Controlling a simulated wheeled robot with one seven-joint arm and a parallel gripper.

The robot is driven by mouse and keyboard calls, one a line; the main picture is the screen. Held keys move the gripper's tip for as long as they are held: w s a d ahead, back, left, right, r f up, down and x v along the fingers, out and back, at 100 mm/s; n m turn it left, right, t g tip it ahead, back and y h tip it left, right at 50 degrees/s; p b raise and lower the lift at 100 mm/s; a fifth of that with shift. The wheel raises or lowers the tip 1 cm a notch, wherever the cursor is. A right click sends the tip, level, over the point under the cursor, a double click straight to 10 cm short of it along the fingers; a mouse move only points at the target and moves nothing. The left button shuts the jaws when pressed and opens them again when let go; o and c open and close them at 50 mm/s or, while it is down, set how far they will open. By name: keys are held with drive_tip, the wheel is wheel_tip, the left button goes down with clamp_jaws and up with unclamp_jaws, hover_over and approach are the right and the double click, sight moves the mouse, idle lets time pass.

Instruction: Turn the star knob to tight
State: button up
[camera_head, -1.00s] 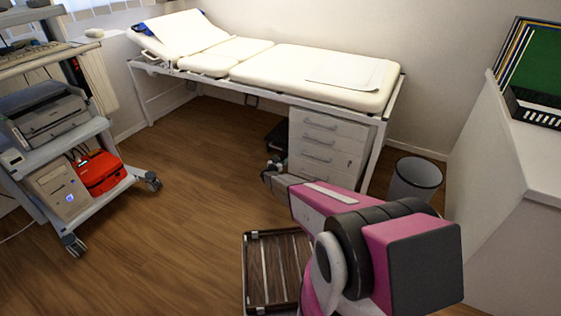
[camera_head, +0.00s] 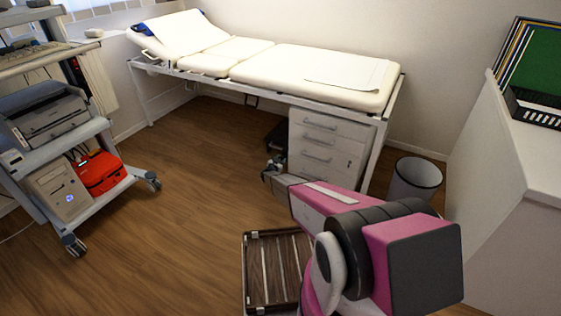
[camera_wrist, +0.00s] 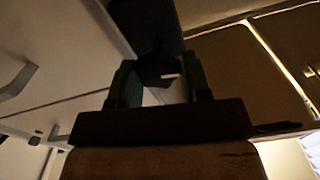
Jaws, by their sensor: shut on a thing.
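The star knob (camera_wrist: 158,64) shows in the wrist view as a dark, lobed shape with a short pale mark on its lower right. My gripper (camera_wrist: 160,80) has its two green fingers on either side of the knob and is shut on it. The shade makes the knob's full outline and any tight marking impossible to read. In the head view, my gripper (camera_head: 270,172) is small, in front of the lower left of the white drawer cabinet (camera_head: 327,143); the knob cannot be made out there.
The cabinet stands under a white examination couch (camera_head: 300,72). A grey bin (camera_head: 414,180) is right of it. A wooden slatted piece (camera_head: 259,270) lies on the floor near my arm. A trolley (camera_head: 75,140) stands at the left. The floor between is clear.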

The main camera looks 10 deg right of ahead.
drive_tip(key=shift+s+d+m, duration=0.1)
drive_tip(key=shift+m, duration=7.8)
drive_tip(key=o, duration=0.9)
drive_tip(key=v, duration=1)
drive_tip(key=shift+s+a, duration=0.2)
drive_tip(key=shift+s, duration=0.1)
drive_tip(key=shift+r, duration=0.15)
